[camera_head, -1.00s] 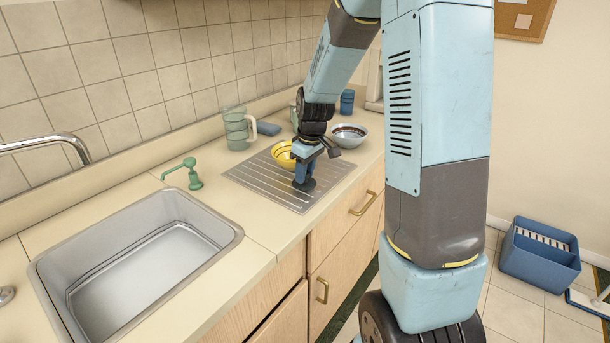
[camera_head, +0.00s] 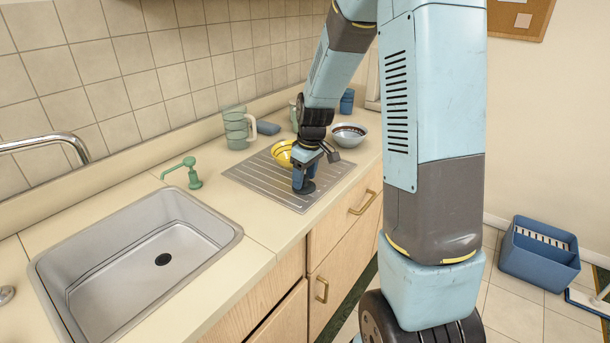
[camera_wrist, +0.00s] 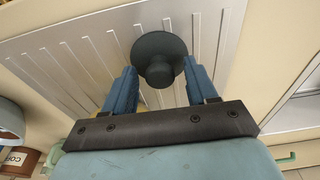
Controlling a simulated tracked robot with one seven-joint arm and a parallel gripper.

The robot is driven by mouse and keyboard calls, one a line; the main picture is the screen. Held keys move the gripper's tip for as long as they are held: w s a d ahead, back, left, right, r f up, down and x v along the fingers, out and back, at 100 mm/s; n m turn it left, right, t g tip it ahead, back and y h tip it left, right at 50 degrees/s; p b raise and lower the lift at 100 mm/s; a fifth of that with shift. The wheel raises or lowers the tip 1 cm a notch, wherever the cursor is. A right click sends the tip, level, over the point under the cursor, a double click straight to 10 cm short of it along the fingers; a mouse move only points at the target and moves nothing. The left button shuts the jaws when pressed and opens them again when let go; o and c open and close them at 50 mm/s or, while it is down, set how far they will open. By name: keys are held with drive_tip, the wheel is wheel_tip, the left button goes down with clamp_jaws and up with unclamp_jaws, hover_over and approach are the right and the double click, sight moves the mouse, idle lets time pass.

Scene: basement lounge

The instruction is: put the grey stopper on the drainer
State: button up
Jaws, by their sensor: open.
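The grey stopper (camera_wrist: 158,48), a dark round disc with a knob, lies on the ribbed metal drainer (camera_wrist: 80,50). It also shows in the head view (camera_head: 303,188) near the front edge of the drainer (camera_head: 262,181), below my gripper (camera_head: 304,177). My gripper is open, with its blue fingers apart on either side of the knob in the wrist view. A gap shows between each finger and the knob, and nothing is held. The underside of the stopper is hidden.
A yellow bowl (camera_head: 282,153) stands on the drainer behind my gripper, with a metal bowl (camera_head: 348,135) to the right. A soap pump (camera_head: 191,173) and the sink (camera_head: 100,285) with a dark drain hole are to the left.

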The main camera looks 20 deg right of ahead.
sight(310, 189)
drive_tip(key=shift+r, duration=0.1)
wheel_tip(310, 189, up, 12)
drive_tip(key=s+d, duration=0.1)
drive_tip(key=s, duration=0.1)
drive_tip(key=s+r+m+t, duration=0.2)
drive_tip(key=s+r, duration=0.3)
drive_tip(key=s, duration=0.7)
drive_tip(key=s+r+m+t+h, duration=0.1)
drive_tip(key=s+r+m, duration=0.4)
drive_tip(key=s, duration=0.8)
drive_tip(key=shift+a+r+t, duration=0.25)
drive_tip(key=shift+t, duration=0.35)
